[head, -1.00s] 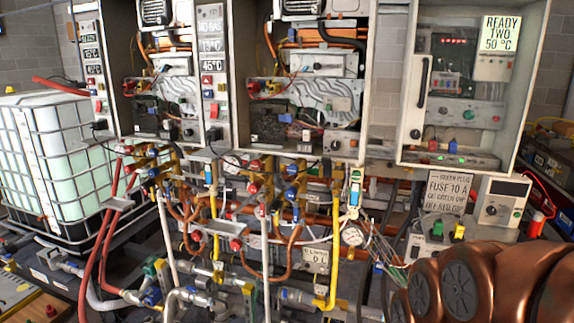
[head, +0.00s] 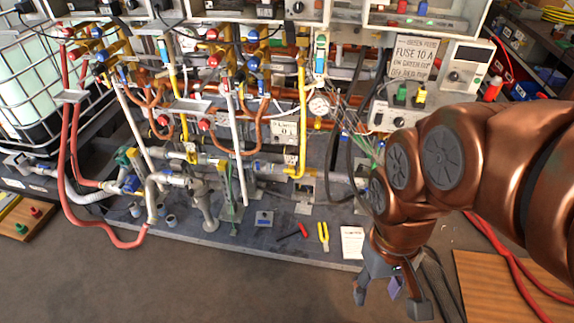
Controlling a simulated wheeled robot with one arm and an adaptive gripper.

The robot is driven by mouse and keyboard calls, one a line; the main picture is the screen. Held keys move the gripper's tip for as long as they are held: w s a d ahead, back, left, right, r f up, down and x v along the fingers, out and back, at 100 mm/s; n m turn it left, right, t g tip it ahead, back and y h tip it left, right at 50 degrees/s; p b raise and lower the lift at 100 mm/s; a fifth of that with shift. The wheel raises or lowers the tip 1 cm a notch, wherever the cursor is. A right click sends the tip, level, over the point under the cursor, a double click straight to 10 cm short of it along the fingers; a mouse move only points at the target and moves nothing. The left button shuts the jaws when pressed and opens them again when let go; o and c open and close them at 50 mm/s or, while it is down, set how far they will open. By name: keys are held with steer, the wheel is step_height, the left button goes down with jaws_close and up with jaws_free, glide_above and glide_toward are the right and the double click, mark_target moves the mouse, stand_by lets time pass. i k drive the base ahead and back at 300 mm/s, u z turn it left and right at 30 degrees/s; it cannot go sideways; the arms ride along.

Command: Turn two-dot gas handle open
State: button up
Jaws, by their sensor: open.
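Two yellow gas pipes run down below the heater cabinets, the left pipe (head: 172,72) and the right pipe (head: 302,125). A small blue-and-white fitting (head: 320,52) sits near the top of the right pipe. A similar fitting (head: 165,38) shows on the left pipe. Dots are too small to make out, so I cannot tell which handle bears two. My gripper (head: 390,296) is at the lower right, pointing down, open and empty, in front of the bench edge and well apart from the pipes.
The grey bench (head: 270,235) holds a red tool (head: 293,233), yellow pliers (head: 323,236) and a white paper (head: 352,243). A red hose (head: 85,222) loops at the left. The floor in front is clear.

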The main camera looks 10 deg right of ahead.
mark_target(289, 170)
steer(key=u, duration=0.15)
steer(key=k, duration=0.3)
steer(key=z, duration=0.2)
steer(key=i, duration=0.55)
steer(key=u, duration=0.9)
steer(key=i, duration=0.35)
steer(key=u, duration=0.4)
